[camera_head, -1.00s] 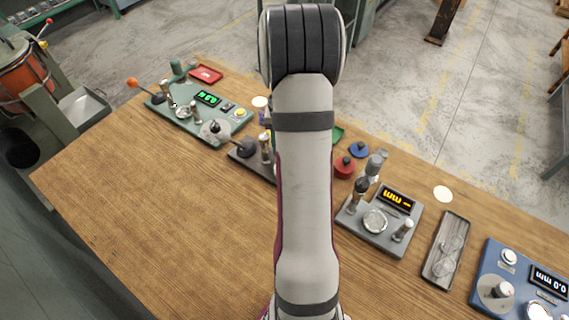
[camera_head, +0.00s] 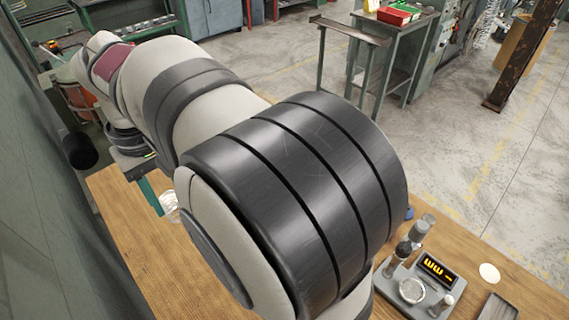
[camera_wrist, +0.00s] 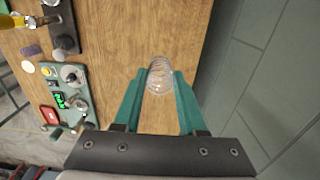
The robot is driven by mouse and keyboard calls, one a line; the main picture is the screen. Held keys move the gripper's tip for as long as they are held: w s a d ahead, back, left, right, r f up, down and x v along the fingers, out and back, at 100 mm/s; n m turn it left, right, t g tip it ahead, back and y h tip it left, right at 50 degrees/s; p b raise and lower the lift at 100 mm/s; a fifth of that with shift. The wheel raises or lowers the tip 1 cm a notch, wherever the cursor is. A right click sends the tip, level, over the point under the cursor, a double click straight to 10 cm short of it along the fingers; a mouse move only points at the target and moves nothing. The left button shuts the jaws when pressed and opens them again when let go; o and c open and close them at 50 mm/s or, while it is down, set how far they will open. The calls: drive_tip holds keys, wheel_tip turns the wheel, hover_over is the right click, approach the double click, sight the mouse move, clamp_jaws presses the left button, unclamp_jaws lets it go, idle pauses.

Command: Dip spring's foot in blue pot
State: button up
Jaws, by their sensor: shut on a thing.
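A pale wire spring (camera_wrist: 160,76) sits between the green fingers of my gripper (camera_wrist: 158,82) in the wrist view. My gripper is shut on it, above the wooden bench top. In the head view the spring (camera_head: 169,207) shows just below the green finger of my gripper (camera_head: 156,197), at the left part of the bench. Which end is the spring's foot I cannot tell. A small blue bit (camera_head: 408,213) shows at the right edge of my arm; whether it belongs to the blue pot I cannot tell. My arm hides most of the middle of the bench.
A grey gauge station with an amber display (camera_head: 437,268) and a grey tray (camera_head: 497,308) stand at the right. In the wrist view a green station (camera_wrist: 66,98) and a dark-based device (camera_wrist: 64,30) stand at the left. Bare bench top (camera_wrist: 110,45) lies around the spring.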

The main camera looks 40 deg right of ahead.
idle(0.6)
drive_tip(key=s+d+f+m, duration=0.15)
drive_tip(key=d+f, duration=0.25)
drive_tip(key=d, duration=1.2)
drive_tip(key=s+d+f+m, duration=0.1)
drive_tip(key=d+f+m, duration=0.25)
drive_tip(key=d, duration=1.15)
drive_tip(key=s+d+f+m, duration=0.1)
drive_tip(key=s+d+f, duration=0.2)
drive_tip(key=f, duration=0.1)
drive_tip(key=s+d+f+m, duration=0.1)
drive_tip(key=s+d+f, duration=0.3)
drive_tip(key=f, duration=0.1)
drive_tip(key=s+d+f+m, duration=0.2)
drive_tip(key=s+d+f, duration=0.1)
drive_tip(key=d+f, duration=0.1)
drive_tip(key=shift+s+f, duration=0.25)
drive_tip(key=shift+f, duration=1.05)
drive_tip(key=shift+f, duration=0.55)
